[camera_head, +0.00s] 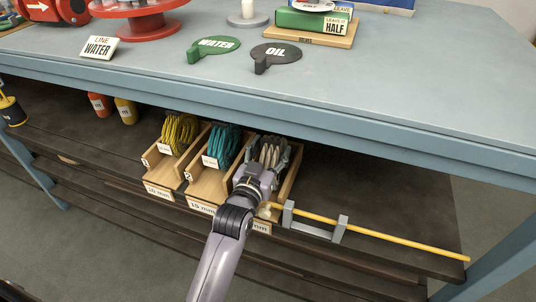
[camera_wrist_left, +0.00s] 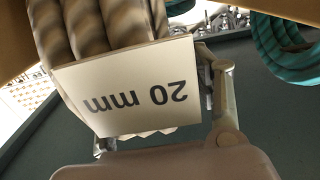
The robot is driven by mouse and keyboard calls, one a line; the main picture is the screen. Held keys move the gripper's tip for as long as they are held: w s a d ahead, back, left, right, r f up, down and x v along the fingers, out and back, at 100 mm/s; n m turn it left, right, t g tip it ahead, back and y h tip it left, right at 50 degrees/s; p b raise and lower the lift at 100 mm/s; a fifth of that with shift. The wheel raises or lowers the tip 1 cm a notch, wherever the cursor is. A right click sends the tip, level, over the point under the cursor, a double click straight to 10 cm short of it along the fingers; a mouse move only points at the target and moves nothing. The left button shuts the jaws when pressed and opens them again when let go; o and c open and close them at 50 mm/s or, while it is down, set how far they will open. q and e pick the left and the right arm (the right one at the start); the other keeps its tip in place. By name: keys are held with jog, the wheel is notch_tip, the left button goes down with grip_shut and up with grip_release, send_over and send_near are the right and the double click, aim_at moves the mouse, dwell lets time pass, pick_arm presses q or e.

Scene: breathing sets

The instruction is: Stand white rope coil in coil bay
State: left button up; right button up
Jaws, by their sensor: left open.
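The white rope coil (camera_head: 272,150), greyish white, stands in the rightmost wooden coil bay (camera_head: 292,180) on the shelf under the table. In the left wrist view the coil (camera_wrist_left: 95,22) is close, with a white "20 mm" tag (camera_wrist_left: 130,85) hanging in front of it, upside down in the picture. My left gripper (camera_head: 262,168) is at the front of this bay, right by the coil, and hides its lower part. It is open; one finger (camera_wrist_left: 225,100) shows beside the tag. Whether it touches the coil, I cannot tell. My right gripper is in neither view.
A yellow coil (camera_head: 180,132) and a teal coil (camera_head: 224,145) stand in the bays to the left. A yellow rod (camera_head: 400,241) lies in a grey holder (camera_head: 314,230) along the shelf to the right. The blue tabletop (camera_head: 330,90) overhangs the shelf.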

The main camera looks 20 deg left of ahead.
pick_arm(q)
jog(key=s+p, duration=0.1)
jog(key=s, duration=0.4)
jog(key=shift+s+a+r, duration=0.1)
jog(key=shift+s+r, duration=0.05)
jog(key=s, duration=0.6)
jog(key=shift+s+p, duration=0.3)
jog(key=shift+p, duration=0.15)
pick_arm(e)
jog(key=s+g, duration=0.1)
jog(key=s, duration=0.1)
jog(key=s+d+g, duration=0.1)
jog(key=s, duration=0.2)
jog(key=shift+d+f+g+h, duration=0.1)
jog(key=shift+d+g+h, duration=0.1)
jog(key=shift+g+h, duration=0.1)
